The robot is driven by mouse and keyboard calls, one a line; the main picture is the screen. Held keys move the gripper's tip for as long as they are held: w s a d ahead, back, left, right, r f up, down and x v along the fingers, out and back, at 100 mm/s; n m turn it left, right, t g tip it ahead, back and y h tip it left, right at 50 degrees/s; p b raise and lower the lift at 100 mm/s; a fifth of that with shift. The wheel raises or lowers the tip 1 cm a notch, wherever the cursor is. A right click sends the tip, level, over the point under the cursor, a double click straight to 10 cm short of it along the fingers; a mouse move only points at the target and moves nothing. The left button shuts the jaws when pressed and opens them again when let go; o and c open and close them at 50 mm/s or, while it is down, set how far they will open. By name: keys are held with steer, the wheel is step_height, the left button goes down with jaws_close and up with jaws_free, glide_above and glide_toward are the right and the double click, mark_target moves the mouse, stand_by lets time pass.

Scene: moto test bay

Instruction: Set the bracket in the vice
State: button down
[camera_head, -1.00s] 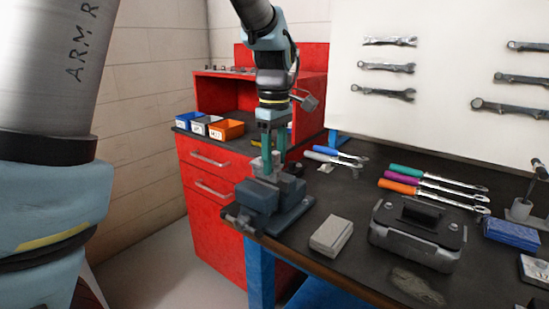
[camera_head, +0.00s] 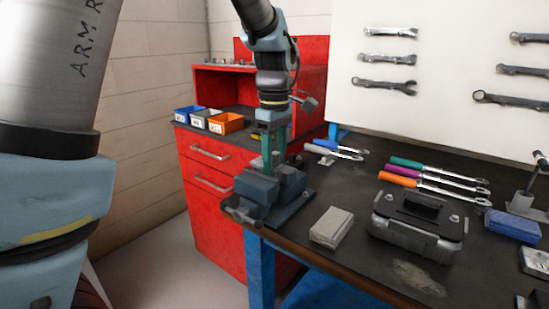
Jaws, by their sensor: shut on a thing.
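The blue-grey vice (camera_head: 258,189) stands at the near left corner of the dark workbench. My gripper (camera_head: 273,162) points straight down over the vice, its green fingers reaching to the jaws. It is shut on the bracket, a small grey piece (camera_head: 275,159) that shows only in part between the fingers. The fingers and the vice hide the bracket's lower part. I cannot tell whether the bracket touches the jaws or sits between them.
A light grey block (camera_head: 331,227) and a dark lidded case (camera_head: 419,222) lie right of the vice. Several coloured-handled tools (camera_head: 430,175) lie behind them. A red cabinet (camera_head: 212,181) with small bins (camera_head: 226,123) stands at the left. Wrenches hang on the white board (camera_head: 440,60).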

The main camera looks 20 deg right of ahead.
steer(key=shift+f, duration=0.4)
steer(key=shift+c, duration=1.3)
jaws_free()
step_height(320, 180, up, 11)
steer(key=shift+f+b, duration=0.1)
steer(key=shift+b, duration=0.85)
